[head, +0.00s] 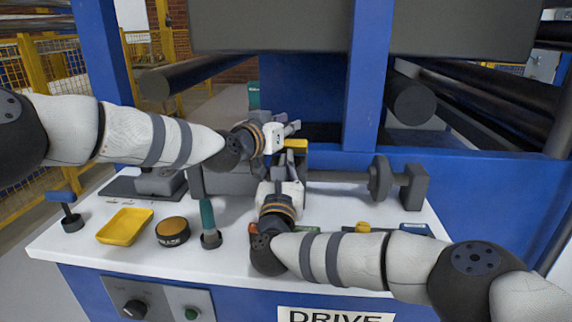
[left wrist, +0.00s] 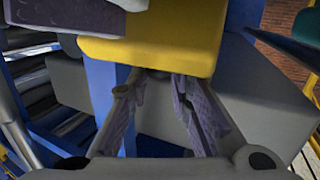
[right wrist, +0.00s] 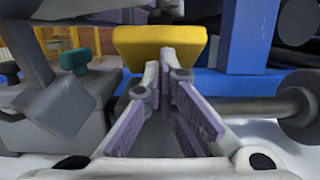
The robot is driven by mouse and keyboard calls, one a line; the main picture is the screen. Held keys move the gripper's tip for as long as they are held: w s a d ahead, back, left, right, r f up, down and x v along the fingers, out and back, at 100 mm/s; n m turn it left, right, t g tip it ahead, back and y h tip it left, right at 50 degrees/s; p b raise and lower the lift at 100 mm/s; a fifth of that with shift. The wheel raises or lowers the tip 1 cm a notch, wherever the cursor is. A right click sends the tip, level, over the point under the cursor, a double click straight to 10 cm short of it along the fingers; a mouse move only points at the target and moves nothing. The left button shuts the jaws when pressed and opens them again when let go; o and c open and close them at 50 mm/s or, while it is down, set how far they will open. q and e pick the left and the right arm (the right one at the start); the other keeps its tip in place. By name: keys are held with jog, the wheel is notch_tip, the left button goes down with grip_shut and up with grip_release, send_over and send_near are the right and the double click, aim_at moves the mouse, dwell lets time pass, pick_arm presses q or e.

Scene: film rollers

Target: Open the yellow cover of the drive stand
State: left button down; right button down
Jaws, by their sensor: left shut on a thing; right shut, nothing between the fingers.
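The yellow cover (head: 296,144) sits on the drive stand between my two grippers. It is large at the top of the left wrist view (left wrist: 160,50) and shows ahead of the fingers in the right wrist view (right wrist: 158,47). My left gripper (head: 294,127) is at the cover, shut on it; the yellow part hides its fingertips in the left wrist view. My right gripper (head: 289,160) is just below and in front of the cover, shut and empty. Its fingertips (right wrist: 165,66) overlap the cover's lower edge in view; I cannot tell whether they touch.
A shaft with a disc (head: 380,178) runs right from the stand. A yellow tray (head: 124,227), a round yellow-topped button (head: 173,231) and a teal-handled tool (head: 207,215) stand on the white top (head: 80,250). A blue post (head: 366,85) rises behind.

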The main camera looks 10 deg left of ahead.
pick_arm(q)
jog(key=shift+a+f, duration=0.1)
jog(key=shift+f, duration=0.25)
